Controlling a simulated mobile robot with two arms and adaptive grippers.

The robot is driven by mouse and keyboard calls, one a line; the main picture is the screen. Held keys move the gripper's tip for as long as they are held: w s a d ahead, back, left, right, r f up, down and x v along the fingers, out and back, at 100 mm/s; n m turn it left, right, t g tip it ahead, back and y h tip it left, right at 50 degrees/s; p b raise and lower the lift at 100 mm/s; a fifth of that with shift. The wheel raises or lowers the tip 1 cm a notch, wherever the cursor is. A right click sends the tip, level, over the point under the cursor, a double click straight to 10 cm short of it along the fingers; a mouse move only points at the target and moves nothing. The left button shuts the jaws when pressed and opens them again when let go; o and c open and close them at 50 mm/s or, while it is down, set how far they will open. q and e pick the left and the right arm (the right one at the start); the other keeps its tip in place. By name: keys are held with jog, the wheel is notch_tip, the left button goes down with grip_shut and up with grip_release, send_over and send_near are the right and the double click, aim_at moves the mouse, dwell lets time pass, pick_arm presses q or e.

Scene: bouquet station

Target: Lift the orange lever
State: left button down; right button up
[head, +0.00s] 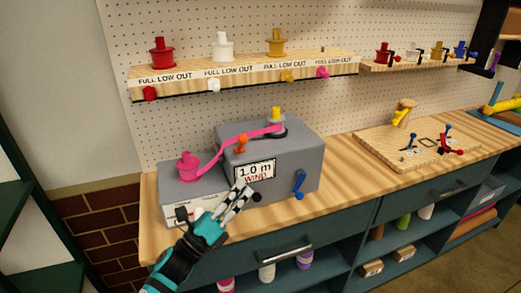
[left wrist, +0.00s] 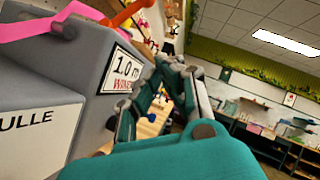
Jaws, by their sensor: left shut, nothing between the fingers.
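The orange lever (head: 241,144) is on the grey winding machine (head: 292,142), above the "1.0 m WIND" label and beside the pink ribbon. Part of it also shows at the top of the left wrist view (left wrist: 126,12). My left gripper (head: 240,192) is shut and empty in front of the machine's front face, below the orange lever and apart from it. My right gripper is in neither view.
A blue crank (head: 299,184) and a black knob (head: 257,197) are on the machine's front, close to my left gripper. A pink spool (head: 188,168) stands on the lower left part. A wooden board (head: 410,150) with small levers lies to the right; bare bench lies between.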

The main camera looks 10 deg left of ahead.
aim_at(241, 142)
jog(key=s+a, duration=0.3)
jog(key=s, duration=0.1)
pick_arm(q)
jog(key=w+d+r+p, duration=0.1)
jog(key=w+r+p, duration=0.4)
jog(key=w+r, duration=0.1)
jog(key=shift+w+d+r+p, duration=0.2)
jog(key=shift+r+p, duration=0.1)
jog(key=shift+p, duration=0.1)
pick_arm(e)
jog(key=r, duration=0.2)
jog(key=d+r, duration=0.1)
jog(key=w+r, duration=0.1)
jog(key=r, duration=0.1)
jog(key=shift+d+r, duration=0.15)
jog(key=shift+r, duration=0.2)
pick_arm(q)
jog(key=shift+a, duration=0.1)
jog(key=shift+r+n+y+p, duration=0.2)
jog(key=shift+n+y+p, duration=0.2)
jog(key=shift+n+p, duration=0.2)
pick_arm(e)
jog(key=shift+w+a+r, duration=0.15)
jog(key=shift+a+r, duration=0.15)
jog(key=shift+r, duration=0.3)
pick_arm(q)
jog(key=shift+r, duration=0.1)
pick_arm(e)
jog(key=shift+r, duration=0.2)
